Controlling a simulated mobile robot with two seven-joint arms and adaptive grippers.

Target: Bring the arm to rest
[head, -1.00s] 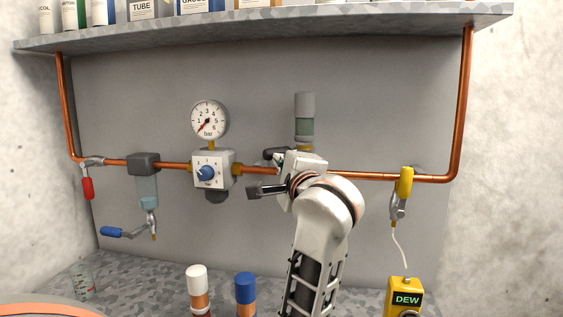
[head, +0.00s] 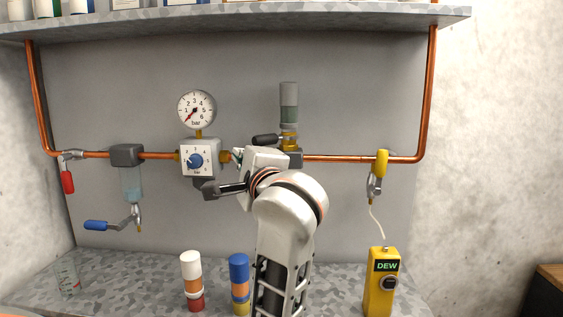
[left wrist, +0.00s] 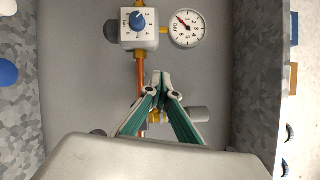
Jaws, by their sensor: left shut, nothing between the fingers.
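My left arm rises from the bottom middle of the head view, in front of the pipe panel. Its gripper (head: 237,155) points toward the panel just right of the white regulator (head: 200,158) with its blue knob. The arm's wrist hides most of the fingers there. In the left wrist view the two teal fingers (left wrist: 160,80) meet at their tips, shut and empty, in front of the copper pipe (left wrist: 140,72). Whether they touch the pipe cannot be told. My right gripper is not in view.
A round pressure gauge (head: 197,109) sits above the regulator. A grey-topped cylinder (head: 289,105) stands behind my wrist. A red-handled valve (head: 67,180) hangs left. A yellow DEW meter (head: 381,284), a white-capped drum (head: 192,280) and a blue-capped drum (head: 239,282) stand on the counter (head: 130,285).

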